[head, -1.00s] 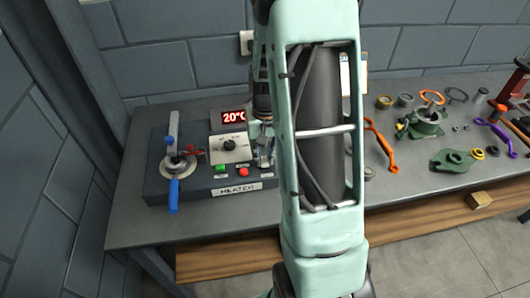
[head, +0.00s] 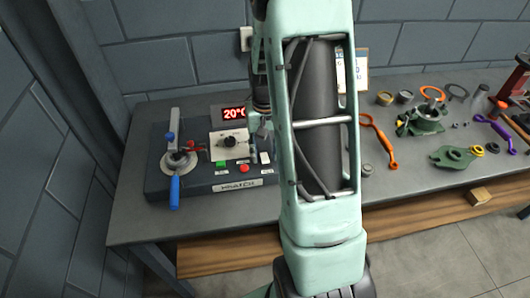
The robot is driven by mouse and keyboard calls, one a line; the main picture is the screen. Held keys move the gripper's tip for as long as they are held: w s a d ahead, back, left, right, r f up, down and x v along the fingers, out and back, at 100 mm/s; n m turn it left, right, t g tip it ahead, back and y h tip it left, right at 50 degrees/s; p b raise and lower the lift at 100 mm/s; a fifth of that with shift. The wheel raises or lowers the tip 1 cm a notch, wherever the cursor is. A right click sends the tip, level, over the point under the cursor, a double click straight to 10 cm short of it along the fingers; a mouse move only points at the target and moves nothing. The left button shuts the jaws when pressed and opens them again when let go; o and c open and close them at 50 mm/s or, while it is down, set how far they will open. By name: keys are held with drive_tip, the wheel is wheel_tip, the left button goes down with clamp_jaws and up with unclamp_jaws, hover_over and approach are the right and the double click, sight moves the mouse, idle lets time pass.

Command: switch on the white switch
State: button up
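The heater box (head: 205,192) stands at the left of the workbench. A small white piece that looks like the white switch (head: 264,157) shows on its right side, just left of my arm. It is too small to tell its position. My gripper (head: 262,132) is above and behind this piece, apart from it in the picture. My arm partly hides the gripper, and its fingers are too small to tell open from shut. The box also carries a green button (head: 220,164), a red button (head: 245,168), a dial (head: 229,142) and a red display (head: 235,113) reading 20°.
A lever with a blue handle (head: 174,190) stands on the box's left. My arm crosses the middle of the view and hides part of the workbench (head: 140,225). An orange wrench (head: 378,138), a green casing (head: 425,120) and several loose parts lie at the right.

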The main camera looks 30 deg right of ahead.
sight(265, 158)
wheel_tip(265, 158, up, 12)
idle(0.4)
idle(0.4)
